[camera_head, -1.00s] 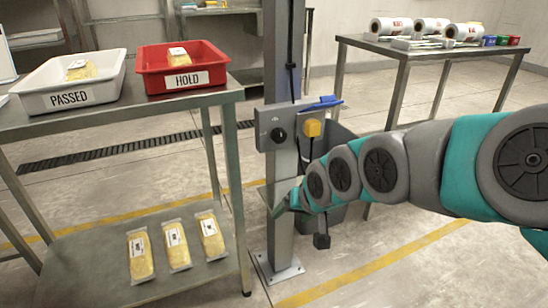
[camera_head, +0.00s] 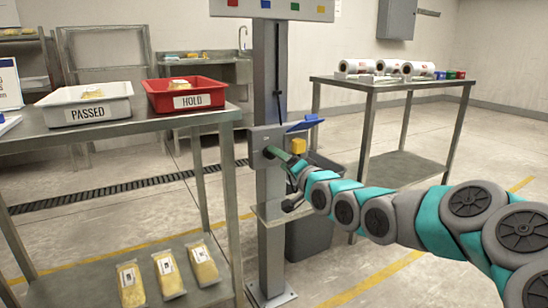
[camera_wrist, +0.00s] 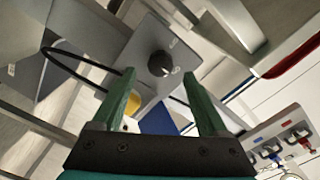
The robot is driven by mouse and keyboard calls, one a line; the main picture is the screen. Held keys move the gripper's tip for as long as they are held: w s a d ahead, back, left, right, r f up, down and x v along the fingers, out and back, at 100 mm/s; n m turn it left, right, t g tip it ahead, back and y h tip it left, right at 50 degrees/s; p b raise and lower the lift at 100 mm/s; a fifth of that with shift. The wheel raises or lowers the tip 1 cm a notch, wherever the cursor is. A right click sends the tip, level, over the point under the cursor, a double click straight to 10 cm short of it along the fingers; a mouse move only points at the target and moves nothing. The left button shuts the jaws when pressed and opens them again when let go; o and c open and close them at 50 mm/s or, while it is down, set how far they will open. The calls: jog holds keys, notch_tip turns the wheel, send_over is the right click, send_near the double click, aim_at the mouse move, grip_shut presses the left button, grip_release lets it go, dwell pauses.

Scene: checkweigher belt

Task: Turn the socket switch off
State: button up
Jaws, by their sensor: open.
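The socket switch is a round black knob (camera_wrist: 160,63) on a grey box. In the wrist view a small pale mark shows at its lower right edge, with small label marks beside it too small to read. In the head view the grey switch box (camera_head: 261,134) is on the post, and my gripper hides most of the knob. My gripper (camera_head: 279,157) is at the box front. In the wrist view my gripper (camera_wrist: 158,75) is open, with one green finger on each side of the knob's line; contact cannot be told. The yellow plug (camera_head: 298,146) is right of the knob.
A blue flap (camera_head: 305,124) is just above the plug. A black cable (camera_wrist: 50,52) loops beside the box. A grey bin (camera_head: 308,236) stands behind the post (camera_head: 270,215). The table with the red HOLD tray (camera_head: 185,101) and white PASSED tray (camera_head: 55,110) is left.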

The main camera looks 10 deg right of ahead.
jog(key=shift+x, duration=2.2)
grip_shut()
